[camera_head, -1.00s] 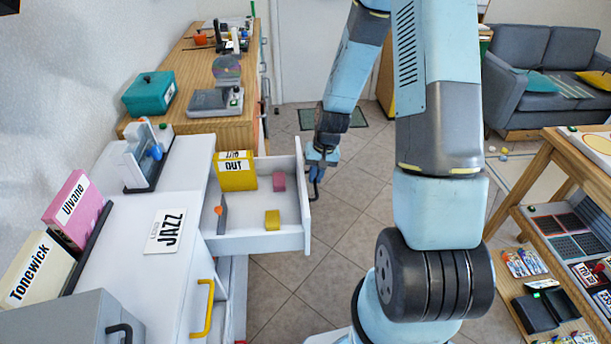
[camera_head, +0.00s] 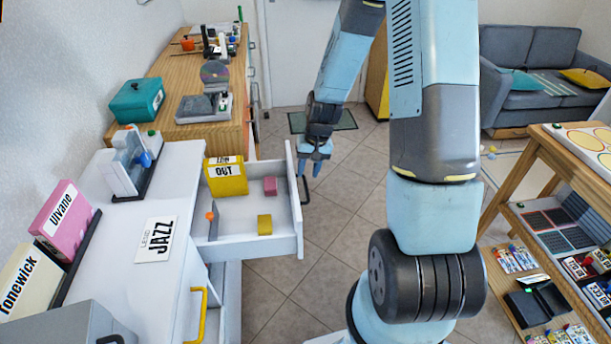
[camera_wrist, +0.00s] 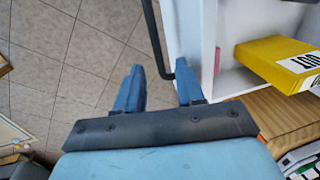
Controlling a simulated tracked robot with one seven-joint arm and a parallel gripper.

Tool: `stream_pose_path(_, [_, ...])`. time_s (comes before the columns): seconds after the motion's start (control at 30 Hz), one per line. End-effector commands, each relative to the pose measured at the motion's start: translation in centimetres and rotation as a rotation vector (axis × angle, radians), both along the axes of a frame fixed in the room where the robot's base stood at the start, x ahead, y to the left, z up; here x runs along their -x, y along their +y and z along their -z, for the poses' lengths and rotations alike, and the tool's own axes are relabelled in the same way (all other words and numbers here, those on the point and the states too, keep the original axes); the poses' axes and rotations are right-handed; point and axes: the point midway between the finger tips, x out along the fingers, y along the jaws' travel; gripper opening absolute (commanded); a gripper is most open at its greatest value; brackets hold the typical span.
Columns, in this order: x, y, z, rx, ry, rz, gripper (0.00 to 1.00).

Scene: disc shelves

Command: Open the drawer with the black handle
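The drawer (camera_head: 270,245) of the white cabinet stands pulled out, its inside visible from above. Its black handle (camera_head: 306,190) is on the front face, toward the right of the picture. In the wrist view the handle (camera_wrist: 155,40) shows as a dark bent bar ahead of and partly between the fingers. My gripper (camera_head: 310,172) is just beyond the far end of the handle in the head view. In the wrist view its two blue fingers (camera_wrist: 158,88) are apart with nothing gripped between them. Whether a finger touches the handle is unclear.
The drawer holds a yellow "OUT" box (camera_head: 226,178), a pink block (camera_head: 270,186) and a yellow block (camera_head: 264,224). A yellow handle (camera_head: 203,315) is on the cabinet nearer me. A wooden rack (camera_head: 520,210) stands right. Tiled floor (camera_head: 335,220) is free between.

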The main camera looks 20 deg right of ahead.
Motion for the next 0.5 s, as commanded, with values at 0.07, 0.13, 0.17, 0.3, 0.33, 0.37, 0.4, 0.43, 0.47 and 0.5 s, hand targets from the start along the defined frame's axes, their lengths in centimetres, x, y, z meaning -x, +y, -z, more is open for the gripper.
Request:
stream_pose_path(0.07, [-0.1,-0.3,-1.4,0.001,-0.004,0.002,0.38])
stream_pose_path(0.13, [-0.1,-0.5,-2.5,0.001,-0.005,0.003,0.38])
stream_pose_path(0.17, [-0.1,-0.6,-2.9,0.001,-0.005,0.003,0.38])
stream_pose_path(0.3, [-0.1,-1.0,-5.2,0.002,-0.005,0.002,0.38])
stream_pose_path(0.33, [-0.1,-1.1,-5.7,0.002,-0.005,0.002,0.38])
stream_pose_path(0.37, [-0.1,-1.2,-6.1,0.002,-0.004,0.002,0.38])
stream_pose_path(0.4, [-0.1,-1.3,-6.7,0.002,-0.005,0.002,0.38])
stream_pose_path(0.43, [-0.1,-1.4,-7.1,0.002,-0.005,0.002,0.38])
stream_pose_path(0.47, [-0.1,-1.5,-7.5,0.002,-0.004,0.002,0.38])
stream_pose_path(0.5, [-0.1,-1.6,-8.0,0.002,-0.005,0.002,0.38])
